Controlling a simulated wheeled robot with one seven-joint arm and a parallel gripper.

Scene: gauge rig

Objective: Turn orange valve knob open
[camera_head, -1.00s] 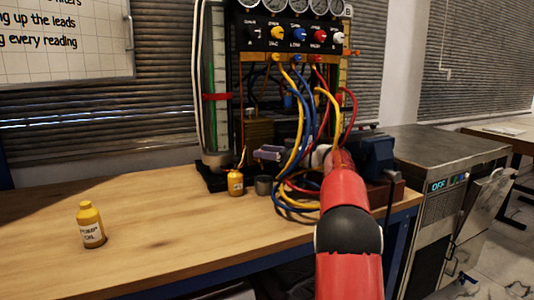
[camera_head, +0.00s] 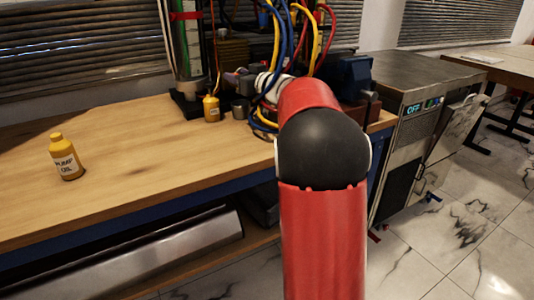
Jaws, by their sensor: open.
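No orange valve knob shows now; the knob panel of the gauge rig is above the top edge of the head view. Only the rig's lower part shows, with yellow, blue and red hoses (camera_head: 283,38) hanging down. My red arm reaches from the bottom over the bench toward the rig. My gripper (camera_head: 235,80) shows small and partly, at the end of my white wrist, left of the hoses and above the bench. It is open, with nothing seen between its jaws. Whether it touches a hose cannot be told.
The wooden bench (camera_head: 125,150) carries a pump oil bottle (camera_head: 66,158) at left, and a small yellow bottle (camera_head: 211,108) and dark cup (camera_head: 240,109) near my gripper. A blue vise (camera_head: 349,80) and a grey cabinet (camera_head: 425,80) stand at right. The bench's left half is mostly clear.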

